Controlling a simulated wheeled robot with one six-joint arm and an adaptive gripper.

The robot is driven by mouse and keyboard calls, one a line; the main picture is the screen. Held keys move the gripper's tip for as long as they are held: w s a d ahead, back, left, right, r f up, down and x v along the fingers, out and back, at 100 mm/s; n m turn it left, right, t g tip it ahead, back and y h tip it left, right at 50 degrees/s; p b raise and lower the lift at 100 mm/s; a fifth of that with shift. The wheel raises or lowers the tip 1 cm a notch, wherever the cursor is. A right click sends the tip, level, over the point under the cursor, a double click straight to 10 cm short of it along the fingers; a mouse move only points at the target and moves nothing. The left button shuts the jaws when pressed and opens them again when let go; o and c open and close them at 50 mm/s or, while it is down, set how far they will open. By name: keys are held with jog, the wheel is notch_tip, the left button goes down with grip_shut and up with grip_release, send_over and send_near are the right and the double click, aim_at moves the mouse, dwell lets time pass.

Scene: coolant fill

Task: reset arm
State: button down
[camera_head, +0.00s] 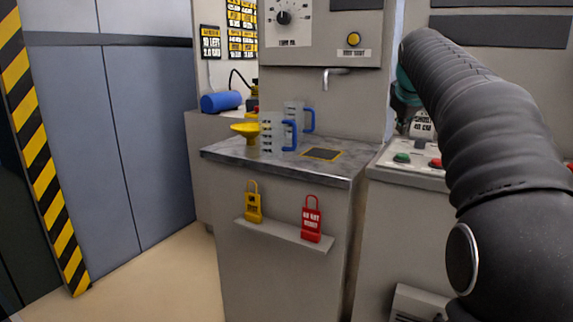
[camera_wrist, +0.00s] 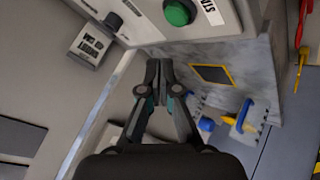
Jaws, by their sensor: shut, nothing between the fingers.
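My gripper (camera_wrist: 159,68) shows in the wrist view with its two fingers together and nothing between them. It points toward the counter and is apart from the things on it. In the head view my dark arm fills the right side, and its end is mostly hidden behind the arm's own links. The counter (camera_head: 225,150) holds two clear jugs with blue handles, a front one (camera_head: 271,133) and a rear one (camera_head: 294,112), and a yellow funnel (camera_head: 245,129).
A dark square pad with a yellow border (camera_head: 322,154) lies on the counter. A yellow padlock tag (camera_head: 253,204) and a red one (camera_head: 312,220) stand on a small front ledge. A panel with a green button (camera_head: 402,157) is at right. Floor at lower left is clear.

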jog(key=s+a+f+m+y, duration=0.1)
jog(key=s+a+f, duration=0.3)
jog(key=s, duration=0.2)
jog(key=s+a+f+g, duration=0.1)
jog(key=s+a+f, duration=0.25)
jog(key=s, duration=0.25)
jog(key=s+a+f+m+y, duration=0.1)
jog(key=s+a+f, duration=0.3)
jog(key=s, duration=0.2)
jog(key=s+a+f+m+g, duration=0.1)
jog(key=s+a+f, duration=0.2)
jog(key=s+f, duration=0.5)
jog(key=s+a+f+m+y, duration=0.1)
jog(key=s+a+f, duration=0.2)
jog(key=s+f, duration=0.6)
jog(key=shift+s+g, duration=0.3)
jog(key=shift+g, duration=0.1)
